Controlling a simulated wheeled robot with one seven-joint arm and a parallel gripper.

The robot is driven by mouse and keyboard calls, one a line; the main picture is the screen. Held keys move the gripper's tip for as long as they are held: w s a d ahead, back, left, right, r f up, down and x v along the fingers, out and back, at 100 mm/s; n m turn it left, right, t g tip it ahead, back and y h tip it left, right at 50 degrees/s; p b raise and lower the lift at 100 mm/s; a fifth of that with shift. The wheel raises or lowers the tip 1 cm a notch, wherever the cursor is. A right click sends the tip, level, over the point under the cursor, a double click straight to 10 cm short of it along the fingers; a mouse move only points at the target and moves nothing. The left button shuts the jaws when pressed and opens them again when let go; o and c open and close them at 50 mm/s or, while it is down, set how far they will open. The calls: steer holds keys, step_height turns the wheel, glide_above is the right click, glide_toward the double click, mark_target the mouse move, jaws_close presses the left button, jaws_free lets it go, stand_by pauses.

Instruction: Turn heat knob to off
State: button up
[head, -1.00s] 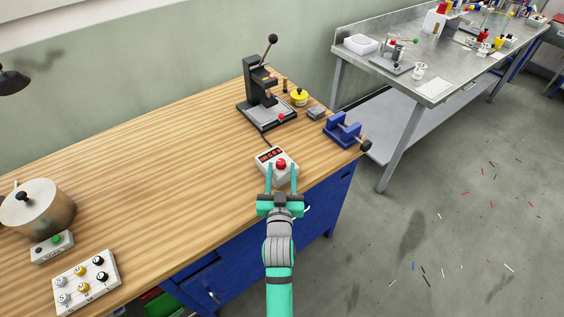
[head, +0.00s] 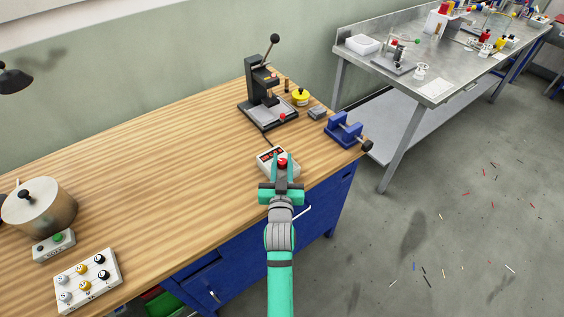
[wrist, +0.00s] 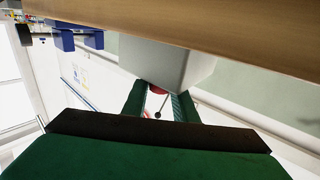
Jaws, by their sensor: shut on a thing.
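The heat knob is the red knob (head: 283,162) on top of a small white control box (head: 265,165) with a dark display with red digits. The box sits near the front edge of the wooden bench. My gripper (head: 282,168) reaches in from the front and its green fingers are shut on the red knob. In the wrist view the red knob (wrist: 157,89) shows between the two fingers, below the white box (wrist: 168,62). The knob's pointer mark is too small to read.
A black press (head: 265,95) stands behind the box, and a blue vise (head: 345,130) to its right. A pot (head: 40,207) and a knob panel (head: 87,281) are at the left. The middle of the wooden bench (head: 165,165) is clear.

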steer(key=shift+w+y, duration=0.15)
steer(key=shift+y, duration=0.15)
steer(key=shift+d+n, duration=0.2)
steer(key=shift+n, duration=0.1)
steer(key=shift+a+f+n+y, duration=0.1)
steer(key=shift+a+n+y, duration=0.25)
steer(key=shift+y, duration=0.45)
steer(key=shift+d+n+g+y, duration=0.15)
steer(key=shift+n+g+y, duration=0.25)
steer(key=shift+n+y, duration=1.15)
steer(key=shift+n+g+y, duration=0.45)
steer(key=shift+n+y, duration=0.1)
steer(key=shift+y, duration=0.6)
steer(key=shift+n+g+y, duration=0.45)
steer(key=shift+n+y, duration=0.1)
steer(key=shift+y, duration=0.55)
steer(key=shift+n+g+y, duration=2.6)
steer(key=shift+g+y, duration=0.2)
steer(key=shift+y, duration=0.1)
steer(key=shift+f+g, duration=0.1)
steer(key=shift+g, duration=0.2)
